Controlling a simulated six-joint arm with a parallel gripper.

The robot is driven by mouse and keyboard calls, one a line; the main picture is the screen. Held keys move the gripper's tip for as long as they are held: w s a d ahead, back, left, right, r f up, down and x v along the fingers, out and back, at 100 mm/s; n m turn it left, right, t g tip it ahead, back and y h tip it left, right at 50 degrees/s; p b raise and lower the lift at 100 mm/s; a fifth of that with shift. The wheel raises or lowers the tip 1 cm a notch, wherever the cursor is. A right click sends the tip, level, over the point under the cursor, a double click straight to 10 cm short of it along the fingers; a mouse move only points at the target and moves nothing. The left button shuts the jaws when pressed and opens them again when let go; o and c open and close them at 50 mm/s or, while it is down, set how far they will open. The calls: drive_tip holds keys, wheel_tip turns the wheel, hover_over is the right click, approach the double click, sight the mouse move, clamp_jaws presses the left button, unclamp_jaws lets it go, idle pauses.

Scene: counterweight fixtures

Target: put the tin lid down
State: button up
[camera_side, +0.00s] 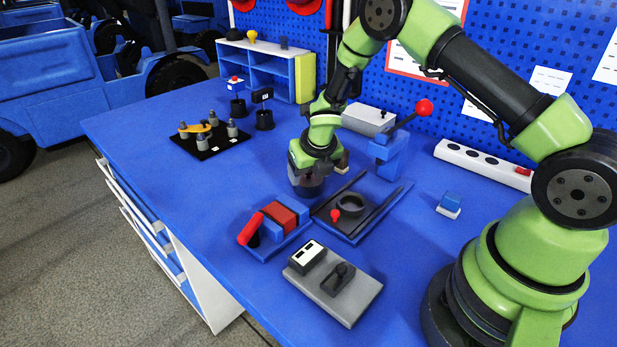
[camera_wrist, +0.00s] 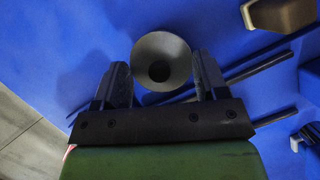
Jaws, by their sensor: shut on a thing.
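My gripper (camera_side: 314,160) points down at the middle of the blue bench, just behind a dark tray. In the wrist view its two dark fingers (camera_wrist: 161,82) sit on either side of a round grey piece with a dark centre, which I take to be the tin lid (camera_wrist: 176,50). In the side view a dark round shape (camera_side: 308,189) shows under the gripper, mostly hidden by it. I cannot tell whether it touches the bench.
The dark tray (camera_side: 376,222) with rails, a black ring (camera_side: 350,204) and a red knob (camera_side: 335,215) lies close in front. A red-knobbed lever (camera_side: 424,107) rises at right.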

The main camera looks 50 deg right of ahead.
drive_tip(key=shift+r, duration=0.15)
wheel_tip(320, 180, up, 8)
drive_tip(key=shift+r, duration=0.8)
drive_tip(key=s+a+r+m+g+y, duration=0.1)
drive_tip(key=s+a+r+m+g, duration=0.2)
drive_tip(key=m, duration=0.7)
drive_tip(key=s+a+m+g, duration=0.1)
drive_tip(key=s+m+g, duration=0.3)
drive_tip(key=m, duration=0.7)
drive_tip(key=s+a+r+m+g+y, duration=0.1)
drive_tip(key=s+a+r+m+g, duration=0.15)
drive_tip(key=s+m, duration=0.55)
drive_tip(key=m+t+y, duration=0.1)
drive_tip(key=m+y, duration=0.1)
drive_tip(key=m, duration=0.5)
hover_over(394, 244)
drive_tip(key=w, duration=0.1)
drive_tip(key=f, duration=1.3)
drive_tip(key=shift+d, duration=0.2)
drive_tip(key=shift+f, duration=2.55)
